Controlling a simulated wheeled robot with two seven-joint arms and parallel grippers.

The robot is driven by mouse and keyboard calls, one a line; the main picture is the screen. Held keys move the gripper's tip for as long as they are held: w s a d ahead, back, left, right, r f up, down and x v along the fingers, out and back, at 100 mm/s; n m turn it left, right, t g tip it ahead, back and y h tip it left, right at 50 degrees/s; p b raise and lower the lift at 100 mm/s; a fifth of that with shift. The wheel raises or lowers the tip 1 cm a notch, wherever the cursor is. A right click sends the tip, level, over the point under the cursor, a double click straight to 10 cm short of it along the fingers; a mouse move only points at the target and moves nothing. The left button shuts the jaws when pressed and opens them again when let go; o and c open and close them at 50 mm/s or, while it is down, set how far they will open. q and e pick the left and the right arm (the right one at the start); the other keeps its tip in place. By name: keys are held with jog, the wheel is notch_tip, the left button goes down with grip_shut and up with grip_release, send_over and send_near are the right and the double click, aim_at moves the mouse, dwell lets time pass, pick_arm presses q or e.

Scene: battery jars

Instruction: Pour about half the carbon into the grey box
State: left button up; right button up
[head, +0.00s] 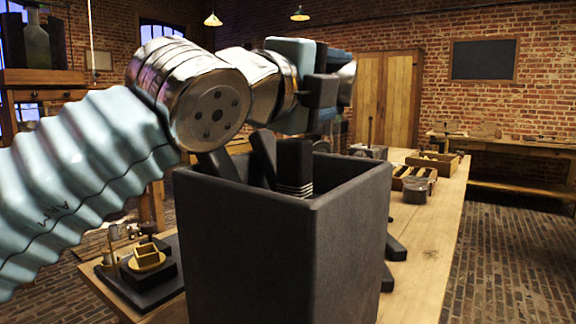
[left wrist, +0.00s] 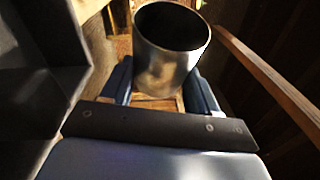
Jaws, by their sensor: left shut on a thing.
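A large, open-topped dark grey box (head: 285,240) fills the middle foreground of the head view. Its dark wall also shows at the left of the left wrist view (left wrist: 40,75). My left gripper (head: 325,88) is above the box's far side, shut on a metal cup (left wrist: 172,55). The cup's edge shows beyond the fingers in the head view (head: 347,82). In the left wrist view the cup is between both fingers, with its round mouth visible and its inside dark. I cannot make out any carbon in it. My right gripper is not in view.
Dark upright pieces (head: 294,165) show at the box's opening. A small balance (head: 146,262) on a dark base stands left of the box.

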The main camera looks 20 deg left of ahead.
pick_arm(q)
jog(key=shift+a+r+n+t+b, duration=0.25)
jog(key=shift+r+n+t+b, duration=0.2)
jog(key=shift+n+b, duration=0.55)
dwell(2.2)
jog(key=shift+a+r+n+t+y+b, duration=0.1)
jog(key=shift+a+r+n+t+b, duration=0.1)
jog(key=shift+n+b, duration=0.35)
jog(key=shift+a+r+n+t+y+b, duration=0.15)
jog(key=shift+r+n+t+b, duration=0.1)
jog(key=shift+n, duration=0.6)
jog(key=shift+a+r+n+t+y+b, duration=0.1)
jog(key=shift+a+r+n+t+b, duration=0.2)
jog(key=shift+n, duration=0.4)
dwell(2.7)
